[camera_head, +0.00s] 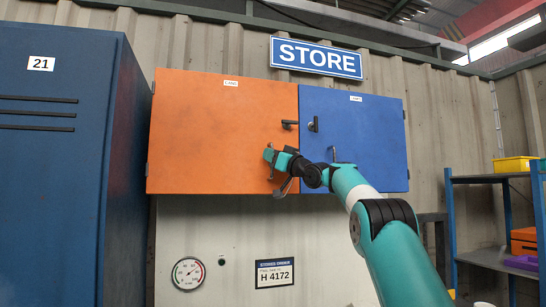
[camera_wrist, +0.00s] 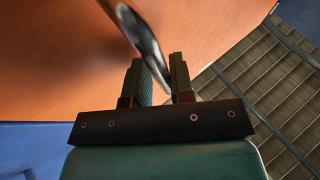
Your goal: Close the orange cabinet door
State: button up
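The orange cabinet door (camera_head: 215,130) is the left half of a wall cabinet in the head view. Its right edge meets the blue door (camera_head: 365,130), and I see no clear gap between them. A dark handle (camera_head: 290,123) sits near its upper right edge. My gripper (camera_head: 273,163) is in front of the orange door's lower right part; contact cannot be told. In the wrist view, my gripper's two fingers (camera_wrist: 160,80) are apart, with orange surface (camera_wrist: 60,70) close beyond. A blurred grey metal piece (camera_wrist: 145,35) reaches toward the gap between them; whether it is gripped is unclear.
A tall blue locker (camera_head: 60,180) stands at the left. A STORE sign (camera_head: 316,58) hangs above the cabinet. A round gauge (camera_head: 188,272) and a label plate (camera_head: 274,273) are below. A shelf rack (camera_head: 490,179) with bins stands at the right.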

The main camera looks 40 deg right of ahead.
jog(key=shift+f, duration=0.15)
jog(key=b+v, duration=1)
jog(key=v, duration=0.7)
jog(key=shift+s+b, duration=0.25)
jog(key=shift+b, duration=0.1)
